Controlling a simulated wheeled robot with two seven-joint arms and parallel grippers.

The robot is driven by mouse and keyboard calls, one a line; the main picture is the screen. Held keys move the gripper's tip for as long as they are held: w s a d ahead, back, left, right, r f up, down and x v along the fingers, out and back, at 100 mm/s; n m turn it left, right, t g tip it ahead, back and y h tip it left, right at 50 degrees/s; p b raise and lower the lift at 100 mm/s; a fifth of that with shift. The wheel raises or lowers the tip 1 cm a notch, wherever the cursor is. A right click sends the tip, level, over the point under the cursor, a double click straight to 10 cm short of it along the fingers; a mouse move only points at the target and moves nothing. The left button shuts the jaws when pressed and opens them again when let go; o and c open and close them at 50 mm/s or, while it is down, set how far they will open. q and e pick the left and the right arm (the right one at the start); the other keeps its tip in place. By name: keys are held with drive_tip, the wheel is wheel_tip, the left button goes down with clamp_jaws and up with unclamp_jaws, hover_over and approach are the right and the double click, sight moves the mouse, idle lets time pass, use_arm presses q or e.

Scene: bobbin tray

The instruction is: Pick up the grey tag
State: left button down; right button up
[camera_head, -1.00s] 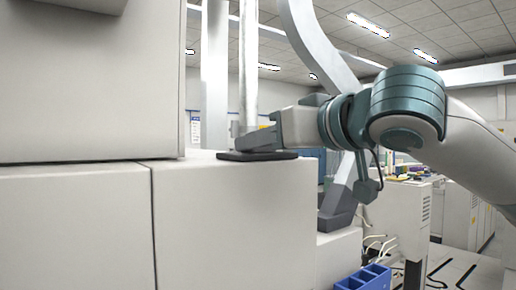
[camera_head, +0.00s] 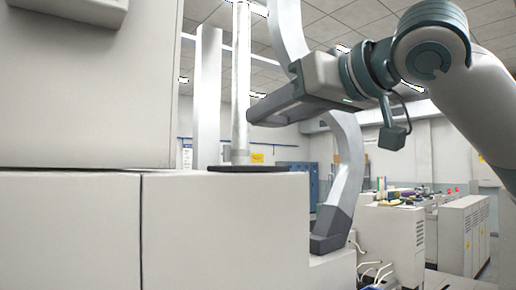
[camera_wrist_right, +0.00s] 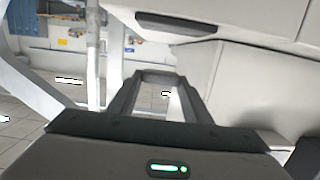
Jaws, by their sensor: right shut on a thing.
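My right gripper (camera_head: 252,112) is raised beside the upright metal pole, above the cabinet top, with its fingers pointing left. In the right wrist view the fingers (camera_wrist_right: 158,80) close on a thin grey piece at their tips, which I take for the grey tag (camera_wrist_right: 160,73). It is edge-on and small there, and I cannot make it out in the head view. My left gripper is not in view.
A pole (camera_head: 241,80) rises from a dark round base (camera_head: 248,168) on the pale cabinet (camera_head: 225,215). A large pale machine (camera_head: 85,85) stands at the left. A curved grey arch (camera_head: 345,180) stands behind my right arm. Other benches fill the back right.

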drive_tip(key=s+d+r+b, duration=0.2)
drive_tip(key=s+d+r, duration=0.2)
drive_tip(key=d, duration=0.2)
drive_tip(key=shift+s+r, duration=0.25)
